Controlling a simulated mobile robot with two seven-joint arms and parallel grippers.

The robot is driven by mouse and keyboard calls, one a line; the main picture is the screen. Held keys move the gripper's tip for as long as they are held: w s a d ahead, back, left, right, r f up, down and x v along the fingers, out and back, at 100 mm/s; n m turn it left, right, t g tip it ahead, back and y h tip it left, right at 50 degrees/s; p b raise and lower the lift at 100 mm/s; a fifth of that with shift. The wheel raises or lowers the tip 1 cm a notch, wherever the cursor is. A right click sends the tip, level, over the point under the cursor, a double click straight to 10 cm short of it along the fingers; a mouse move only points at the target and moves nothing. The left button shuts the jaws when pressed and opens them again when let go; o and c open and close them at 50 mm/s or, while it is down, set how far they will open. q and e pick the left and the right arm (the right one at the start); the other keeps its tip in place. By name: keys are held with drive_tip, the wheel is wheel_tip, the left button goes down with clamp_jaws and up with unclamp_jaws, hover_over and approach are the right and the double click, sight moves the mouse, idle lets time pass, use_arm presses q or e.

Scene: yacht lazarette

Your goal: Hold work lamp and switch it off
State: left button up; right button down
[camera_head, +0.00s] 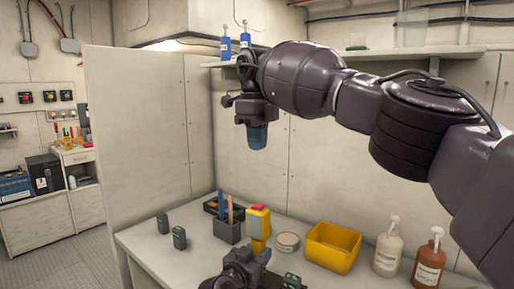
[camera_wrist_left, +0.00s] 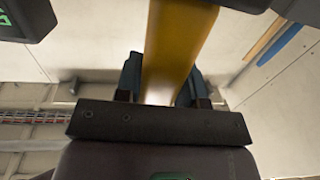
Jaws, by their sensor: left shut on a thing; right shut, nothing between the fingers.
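The work lamp (camera_head: 259,226) is a yellow upright body with a red part near its top, above the counter in the head view. My left gripper (camera_head: 260,254) is shut on its lower part. In the left wrist view the lamp's yellow body (camera_wrist_left: 176,45) runs between the two blue fingers of the left gripper (camera_wrist_left: 160,85). My right gripper (camera_head: 257,137) is shut and empty, pointing down, higher up and apart from the lamp. The lamp's switch cannot be made out, and I cannot tell whether it is lit.
Small dark green-marked devices (camera_head: 179,238) stand at left. A shelf (camera_head: 400,55) runs above.

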use_arm(q)
drive_tip(key=shift+d+f, duration=0.1)
drive_tip(key=shift+f, duration=0.15)
drive_tip(key=o, duration=1.2)
drive_tip(key=shift+s+r, duration=0.1)
drive_tip(key=shift+s, duration=0.05)
